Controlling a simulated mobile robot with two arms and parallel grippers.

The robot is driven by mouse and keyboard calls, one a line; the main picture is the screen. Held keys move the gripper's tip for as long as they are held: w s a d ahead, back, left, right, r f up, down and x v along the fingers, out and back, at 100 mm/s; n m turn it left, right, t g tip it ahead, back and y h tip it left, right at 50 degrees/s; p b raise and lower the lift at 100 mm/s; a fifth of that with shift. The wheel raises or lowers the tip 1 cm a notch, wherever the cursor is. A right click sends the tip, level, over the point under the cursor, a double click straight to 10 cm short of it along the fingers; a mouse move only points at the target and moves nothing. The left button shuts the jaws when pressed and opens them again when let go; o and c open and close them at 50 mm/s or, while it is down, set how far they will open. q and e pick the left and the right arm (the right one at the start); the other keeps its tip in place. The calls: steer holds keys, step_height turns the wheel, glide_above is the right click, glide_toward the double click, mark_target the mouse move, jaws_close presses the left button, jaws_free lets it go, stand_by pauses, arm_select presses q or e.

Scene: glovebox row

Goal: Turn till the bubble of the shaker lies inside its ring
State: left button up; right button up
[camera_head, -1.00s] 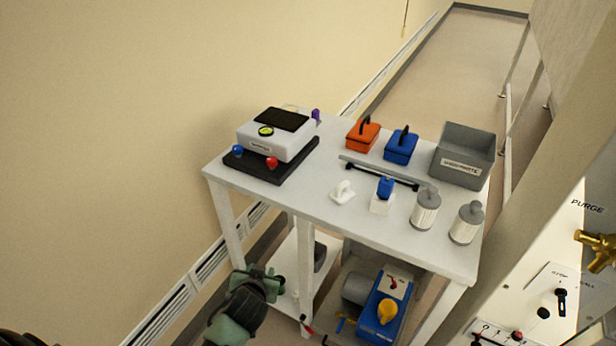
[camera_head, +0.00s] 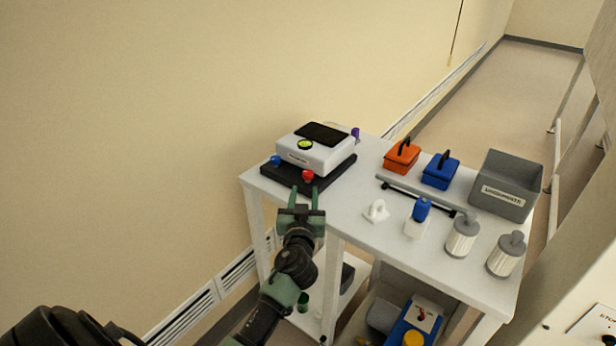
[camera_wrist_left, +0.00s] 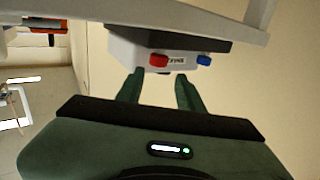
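The shaker (camera_head: 315,150) is a white box with a black top plate on a dark base (camera_head: 290,174), at the left end of the white table. A round yellow-green bubble level (camera_head: 305,144) sits on its top; the bubble is too small to place against its ring. A blue knob (camera_head: 276,160) and a red knob (camera_head: 307,175) are at the base's front corners; both also show in the left wrist view, red (camera_wrist_left: 158,60) and blue (camera_wrist_left: 203,60). My left gripper (camera_head: 306,190) is open and empty, just in front of the red knob, fingers pointing at the shaker. My right gripper is not in view.
The table (camera_head: 345,215) also carries an orange box (camera_head: 401,157), a blue box (camera_head: 440,171), a grey bin (camera_head: 505,187), a white hook-like piece (camera_head: 376,211), a blue-topped bottle (camera_head: 417,218) and two grey-lidded canisters (camera_head: 462,237). A wall stands behind the shaker.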

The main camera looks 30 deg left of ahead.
mark_target(307, 176)
arm_select(q)
steer(key=x, duration=0.4)
steer(key=p+x, duration=0.1)
steer(key=x, duration=0.3)
steer(key=shift+w+d+r, duration=0.1)
steer(key=shift+w+r, duration=0.05)
steer(key=shift+r, duration=0.05)
jaws_close()
